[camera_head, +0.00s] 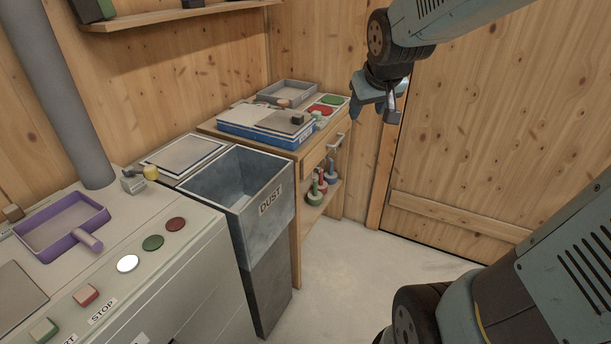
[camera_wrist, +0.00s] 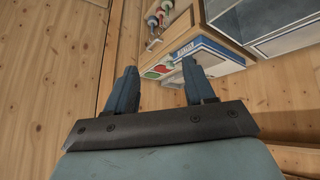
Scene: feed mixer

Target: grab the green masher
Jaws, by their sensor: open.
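The green masher (camera_head: 314,196) stands on the lower shelf of the wooden cabinet, the nearest in a row with a red masher (camera_head: 323,186) and a blue masher (camera_head: 331,174). The green masher also shows small near the top of the wrist view (camera_wrist: 152,20), with the others beside it. My gripper (camera_head: 376,104) is open and empty, in the air to the right of the cabinet and well above the shelf. In the wrist view my gripper (camera_wrist: 159,68) has its two fingers apart, with nothing between them.
The wooden cabinet (camera_head: 303,205) has a blue scale (camera_head: 262,134), a grey tray (camera_head: 288,93) and red and green buttons on top. A drawer handle (camera_head: 336,142) juts out above the shelf. The dust bin (camera_head: 262,200) stands to its left. Floor (camera_head: 352,262) in front is clear.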

